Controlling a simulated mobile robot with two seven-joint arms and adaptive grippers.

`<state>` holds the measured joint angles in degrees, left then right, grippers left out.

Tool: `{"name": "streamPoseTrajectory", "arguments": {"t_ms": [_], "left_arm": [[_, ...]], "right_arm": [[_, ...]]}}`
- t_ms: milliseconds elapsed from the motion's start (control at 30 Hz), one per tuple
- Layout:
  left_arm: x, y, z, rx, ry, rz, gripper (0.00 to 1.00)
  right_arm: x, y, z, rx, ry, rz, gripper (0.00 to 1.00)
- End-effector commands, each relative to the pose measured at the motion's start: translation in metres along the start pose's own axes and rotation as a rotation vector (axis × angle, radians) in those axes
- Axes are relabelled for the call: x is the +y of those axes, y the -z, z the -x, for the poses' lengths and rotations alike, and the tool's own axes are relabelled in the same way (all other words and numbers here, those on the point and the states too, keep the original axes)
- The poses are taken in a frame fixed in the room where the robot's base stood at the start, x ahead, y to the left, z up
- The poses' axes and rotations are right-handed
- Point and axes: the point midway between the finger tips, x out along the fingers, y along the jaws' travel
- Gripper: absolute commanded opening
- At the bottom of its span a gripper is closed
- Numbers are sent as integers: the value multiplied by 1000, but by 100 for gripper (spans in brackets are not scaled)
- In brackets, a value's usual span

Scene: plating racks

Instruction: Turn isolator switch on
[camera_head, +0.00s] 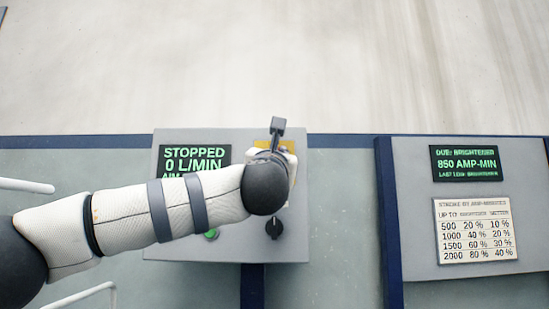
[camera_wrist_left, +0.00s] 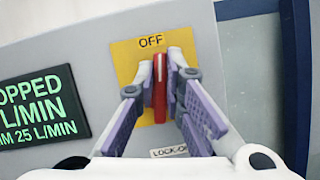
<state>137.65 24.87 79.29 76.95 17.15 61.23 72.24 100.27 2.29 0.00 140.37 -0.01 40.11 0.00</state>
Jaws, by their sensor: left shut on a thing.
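The isolator switch has a red handle (camera_wrist_left: 160,98) on a yellow plate (camera_wrist_left: 126,68) in the left wrist view. The handle stands about upright on the plate, its white-marked top end towards the OFF label (camera_wrist_left: 151,41). My left gripper (camera_wrist_left: 163,72) is shut on the red handle, one finger on each side. In the head view my left arm reaches across the grey control panel (camera_head: 172,253) and hides the handle; only a bit of the yellow plate (camera_head: 263,143) shows. The lower part of the plate is partly hidden by the fingers. My right gripper is in neither view.
A green-lettered display (camera_head: 180,155) reads STOPPED, 0 L/MIN. Below the arm are a green button (camera_head: 211,234) and a black knob (camera_head: 274,228). A LOCK-OFF label (camera_wrist_left: 169,152) sits below the switch. Another panel (camera_head: 415,165) with a display and table stands at right.

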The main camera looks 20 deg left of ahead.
Motion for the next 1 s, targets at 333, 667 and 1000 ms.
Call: {"name": "streamPoseTrajectory", "arguments": {"t_ms": [333, 667, 1000], "left_arm": [[-1, -2, 0, -3, 123, -301, 0], [-4, -1, 1, -3, 241, -590, 0], [-6, 1, 1, -3, 363, -882, 0]], "right_arm": [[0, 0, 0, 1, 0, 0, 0], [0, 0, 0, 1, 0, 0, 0], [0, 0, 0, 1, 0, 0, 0]]}}
